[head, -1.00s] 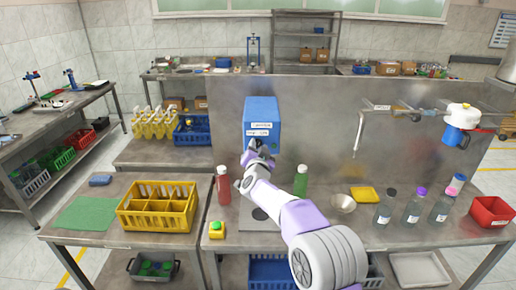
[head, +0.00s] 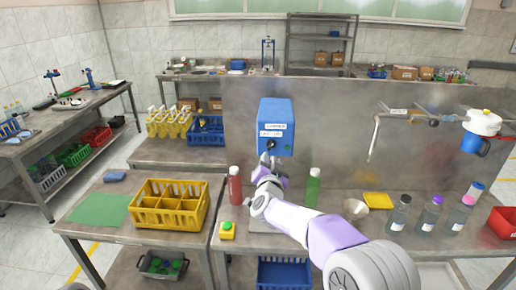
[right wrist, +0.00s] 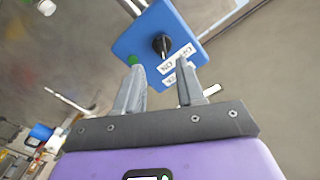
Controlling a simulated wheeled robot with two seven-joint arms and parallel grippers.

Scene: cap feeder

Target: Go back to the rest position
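My right arm comes in from the lower right of the head view. Its gripper (head: 266,166) is just below the front of the blue cap feeder box (head: 274,115) on the steel back panel. In the right wrist view the gripper (right wrist: 158,72) has its two fingers apart with nothing between them. Beyond the fingertips is the feeder box (right wrist: 140,42), with a black knob (right wrist: 162,44), a white label and a green button (right wrist: 132,60). The fingers appear clear of the knob. My left gripper is not in view.
A red bottle (head: 235,186) and a green bottle (head: 313,188) stand on either side of my right forearm. Several clear bottles (head: 429,216) and a funnel (head: 355,208) are to the right. A yellow crate (head: 148,216) is on the left table.

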